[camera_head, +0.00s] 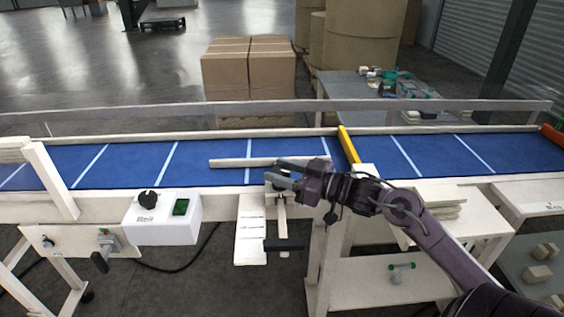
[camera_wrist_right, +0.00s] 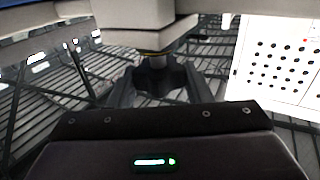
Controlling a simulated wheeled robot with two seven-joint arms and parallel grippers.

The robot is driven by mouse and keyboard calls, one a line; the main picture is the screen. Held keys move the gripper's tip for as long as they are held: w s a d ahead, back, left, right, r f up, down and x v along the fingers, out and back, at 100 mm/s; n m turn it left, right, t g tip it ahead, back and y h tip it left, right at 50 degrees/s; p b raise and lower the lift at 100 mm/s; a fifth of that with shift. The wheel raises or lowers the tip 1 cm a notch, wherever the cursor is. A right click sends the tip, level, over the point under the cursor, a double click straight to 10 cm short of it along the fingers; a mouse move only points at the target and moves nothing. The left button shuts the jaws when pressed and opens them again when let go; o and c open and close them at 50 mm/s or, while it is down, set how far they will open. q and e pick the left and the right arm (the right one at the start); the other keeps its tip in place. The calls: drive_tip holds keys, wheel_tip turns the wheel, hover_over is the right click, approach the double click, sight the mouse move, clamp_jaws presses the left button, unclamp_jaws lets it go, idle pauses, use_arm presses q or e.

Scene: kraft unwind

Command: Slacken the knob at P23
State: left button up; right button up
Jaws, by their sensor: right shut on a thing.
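My right gripper (camera_head: 272,178) reaches in from the right to the front edge of the blue belt, above a white bracket with a marked plate (camera_head: 250,230). In the right wrist view, a dark lobed knob (camera_wrist_right: 160,76) sits under a pale block, between the two fingers of my right gripper (camera_wrist_right: 162,88). The gripper is shut on this knob. In the head view the gripper covers the knob. No P23 label can be read. My left gripper is not in view.
The belt (camera_head: 120,165) runs across, with a pale bar (camera_head: 235,162) and a yellow bar (camera_head: 349,145) over it. A white control box (camera_head: 160,225) stands left of the bracket. A black handle (camera_head: 285,244) sticks out below. Cartons (camera_head: 248,75) stand behind the belt.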

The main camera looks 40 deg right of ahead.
drive_tip(key=shift+f+n+g+y, duration=0.15)
drive_tip(key=shift+n+g+y, duration=1)
drive_tip(key=shift+y, duration=0.35)
drive_tip(key=shift+f+n+g+y, duration=0.1)
drive_tip(key=shift+n+g+y, duration=0.15)
drive_tip(key=shift+y, duration=0.15)
drive_tip(key=o, duration=0.9)
drive_tip(key=b+v, duration=0.2)
drive_tip(key=v, duration=0.5)
drive_tip(key=shift+s+d, duration=0.3)
drive_tip(key=shift+o, duration=0.4)
